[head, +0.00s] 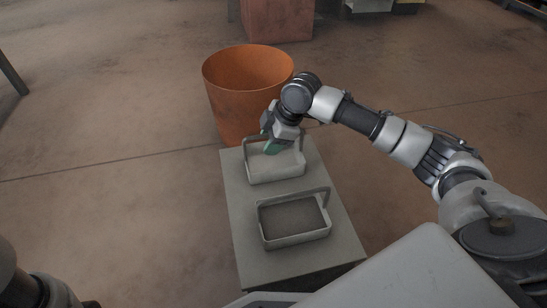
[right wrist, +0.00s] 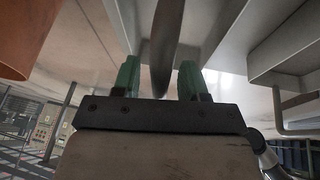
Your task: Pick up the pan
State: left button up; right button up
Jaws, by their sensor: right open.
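Two shallow rectangular pans, each with an arched handle, stand on a grey block. The far pan (head: 276,173) is light grey inside; the near pan (head: 296,239) has a darker floor. My right gripper (head: 270,147) points down at the far pan's handle, its green fingers open. In the right wrist view, a dark bar (right wrist: 166,45), seemingly the handle, runs between the two green fingers (right wrist: 159,80). No clear grip on it shows. Only dark parts of my left arm show at the lower left; its gripper is out of view.
The grey block (head: 240,225) bears both pans. A large orange bin (head: 235,105) stands just behind it and also shows in the right wrist view (right wrist: 25,40). A reddish box (head: 277,20) is farther back. The floor left of the block is clear.

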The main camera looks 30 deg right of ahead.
jog(key=shift+f+p, duration=0.1)
jog(key=shift+p, duration=0.2)
grip_shut()
dwell(0.4)
